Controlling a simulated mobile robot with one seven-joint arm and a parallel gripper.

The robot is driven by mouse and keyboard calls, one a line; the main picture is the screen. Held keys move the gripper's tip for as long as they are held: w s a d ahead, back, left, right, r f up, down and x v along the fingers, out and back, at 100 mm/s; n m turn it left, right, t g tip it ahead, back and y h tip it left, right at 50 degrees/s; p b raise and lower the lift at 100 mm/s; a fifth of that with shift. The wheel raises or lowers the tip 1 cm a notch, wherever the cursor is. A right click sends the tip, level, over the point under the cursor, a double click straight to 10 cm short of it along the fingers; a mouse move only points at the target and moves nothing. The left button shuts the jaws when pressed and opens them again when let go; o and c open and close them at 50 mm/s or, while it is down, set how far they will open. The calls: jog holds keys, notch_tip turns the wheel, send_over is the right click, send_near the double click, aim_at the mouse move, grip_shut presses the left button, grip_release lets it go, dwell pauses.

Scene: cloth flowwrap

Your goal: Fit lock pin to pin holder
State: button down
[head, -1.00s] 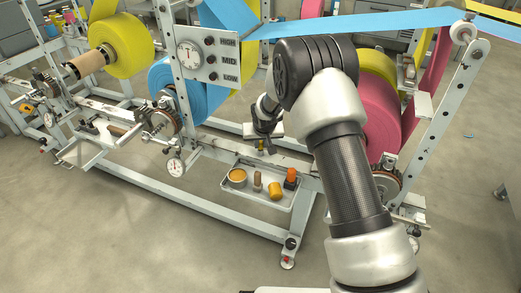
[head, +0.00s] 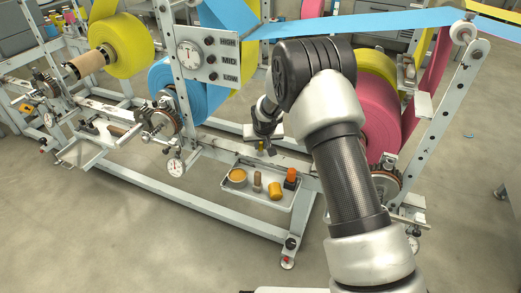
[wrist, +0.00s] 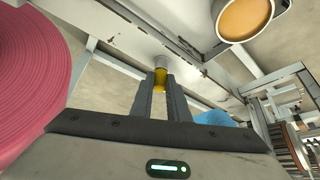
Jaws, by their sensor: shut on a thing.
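My gripper (wrist: 160,97) is shut on a yellow lock pin (wrist: 160,79), which sticks out between the fingertips in the wrist view. A short pale metal cylinder (wrist: 160,62) lies in line with the pin, against the pale beam. I cannot tell whether it is the pin holder or part of the pin, nor how deep any fit is. In the head view the yellow pin (head: 262,147) shows small below the dark gripper (head: 263,138), just over the machine's lower beam (head: 225,149). The contact point is too small to make out.
A tray (head: 231,188) below the beam holds an orange-filled cup (head: 237,175), a brown peg, a yellow cylinder (head: 276,189) and an orange piece. A pink roll (head: 378,118) stands close to my arm's right. A blue roll is at the left.

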jog(key=c, duration=1.6)
grip_release()
